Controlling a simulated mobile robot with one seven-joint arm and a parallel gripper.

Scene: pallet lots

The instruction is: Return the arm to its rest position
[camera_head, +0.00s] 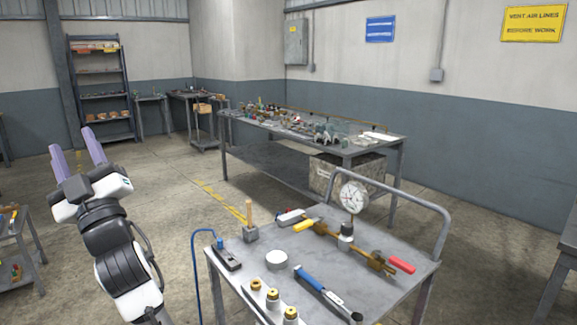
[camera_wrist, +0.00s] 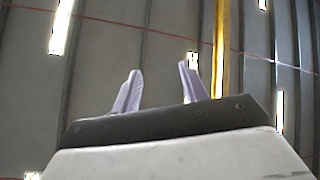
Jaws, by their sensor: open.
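My gripper (camera_head: 76,155) is raised at the left of the head view, to the left of the grey cart and apart from it. Its two pale purple fingers point up and are spread, with nothing between them. In the wrist view my gripper (camera_wrist: 157,88) is also open and empty. Behind the fingers there is only the ceiling, with its light strips and a yellow beam.
A grey cart (camera_head: 385,295) in front holds a pressure gauge (camera_head: 353,197), a blue-handled hammer (camera_head: 312,281), brass fittings and other tools. A cluttered workbench (camera_head: 375,150) stands behind it. A shelf (camera_head: 103,97) stands at the back left. Open floor (camera_head: 165,190) lies between.

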